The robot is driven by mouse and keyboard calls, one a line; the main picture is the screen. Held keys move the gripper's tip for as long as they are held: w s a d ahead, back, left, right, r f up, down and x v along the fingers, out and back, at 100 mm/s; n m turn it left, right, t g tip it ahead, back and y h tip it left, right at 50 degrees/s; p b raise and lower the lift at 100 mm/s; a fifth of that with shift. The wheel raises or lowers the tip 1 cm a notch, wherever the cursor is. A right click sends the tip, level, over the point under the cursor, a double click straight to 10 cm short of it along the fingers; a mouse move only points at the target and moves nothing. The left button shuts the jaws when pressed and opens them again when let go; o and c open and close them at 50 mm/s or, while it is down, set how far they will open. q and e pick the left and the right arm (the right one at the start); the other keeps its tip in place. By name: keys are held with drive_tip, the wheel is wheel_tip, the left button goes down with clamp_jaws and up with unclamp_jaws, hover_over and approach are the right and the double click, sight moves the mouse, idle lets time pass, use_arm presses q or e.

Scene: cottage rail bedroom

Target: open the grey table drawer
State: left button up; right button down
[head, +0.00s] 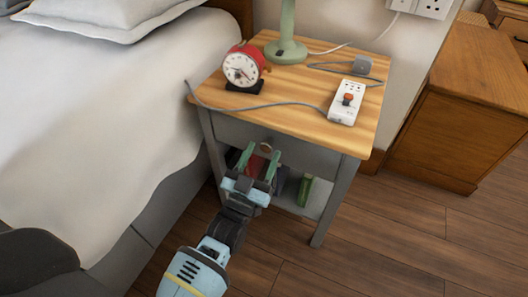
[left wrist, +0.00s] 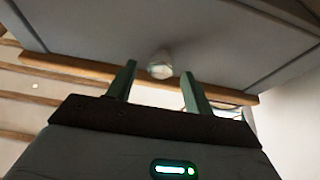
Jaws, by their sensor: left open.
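The grey table (head: 348,180) has a wooden top and stands beside the bed. Its grey drawer front (head: 302,150) is under the top and looks shut. The round drawer knob (head: 266,147) shows just beyond my left fingertips. My left gripper (head: 260,164) is open and empty in front of the drawer. In the left wrist view, the knob (left wrist: 160,68) lies between and a little beyond the two green fingers (left wrist: 158,82), and the grey drawer front (left wrist: 150,25) is above. I cannot tell whether a finger touches the knob. My right gripper is not in view.
On the tabletop (head: 300,85) are a red alarm clock (head: 243,68), a green lamp base (head: 286,49), a power strip (head: 346,103) and a cable. A green book (head: 305,190) stands on the lower shelf. The bed (head: 90,120) is close at left; floor (head: 400,230) is clear at right.

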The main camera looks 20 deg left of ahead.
use_arm(q)
drive_tip(key=shift+x, duration=0.75)
drive_tip(key=shift+c, duration=0.4)
clamp_jaws()
